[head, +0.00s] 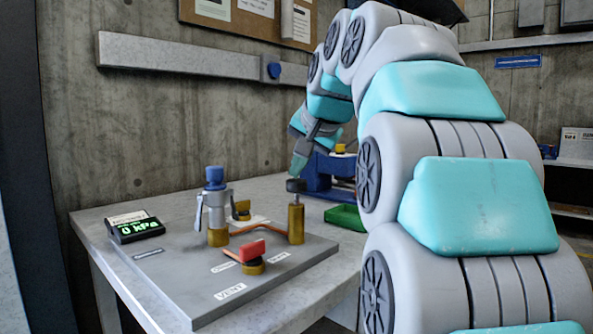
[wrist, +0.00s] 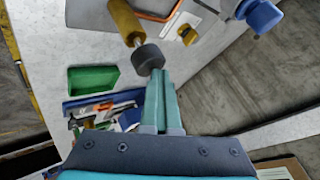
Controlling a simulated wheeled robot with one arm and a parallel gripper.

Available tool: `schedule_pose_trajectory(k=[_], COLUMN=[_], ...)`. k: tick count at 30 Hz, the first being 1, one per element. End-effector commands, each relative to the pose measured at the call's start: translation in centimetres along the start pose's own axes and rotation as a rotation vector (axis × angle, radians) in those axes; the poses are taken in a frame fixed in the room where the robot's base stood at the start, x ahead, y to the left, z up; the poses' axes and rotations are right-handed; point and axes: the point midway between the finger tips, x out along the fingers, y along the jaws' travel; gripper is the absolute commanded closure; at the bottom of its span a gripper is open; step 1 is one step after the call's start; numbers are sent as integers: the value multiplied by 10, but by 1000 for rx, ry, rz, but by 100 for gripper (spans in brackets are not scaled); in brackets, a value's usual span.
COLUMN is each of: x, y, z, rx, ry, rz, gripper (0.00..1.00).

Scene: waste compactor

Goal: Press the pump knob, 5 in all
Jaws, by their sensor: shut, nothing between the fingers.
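The likely pump knob is a dark round cap (head: 296,186) on an upright brass cylinder (head: 296,222) at the right of the grey base plate. It also shows in the wrist view (wrist: 148,57), just beyond my fingertips. My gripper (head: 297,174) is shut and empty, its fingers pointing down with the tips close above the knob. In the wrist view my gripper (wrist: 157,72) overlaps the knob's edge; I cannot tell whether they touch. The gauge (head: 135,227) reads 0 kPa in green.
A blue-capped metal fitting (head: 215,205) stands left of the pump. A red lever (head: 251,249) sits in front, by the VENT label (head: 229,291). A concrete wall backs the table.

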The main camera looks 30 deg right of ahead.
Motion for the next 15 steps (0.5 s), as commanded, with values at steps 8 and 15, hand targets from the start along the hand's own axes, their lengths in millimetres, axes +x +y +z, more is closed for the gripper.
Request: schedule_pose_trajectory(k=[8,15], x=[4,5], y=[2,4], z=[3,4], rx=[0,0], ry=[-4,-4], rz=[2,2], gripper=[100,100])
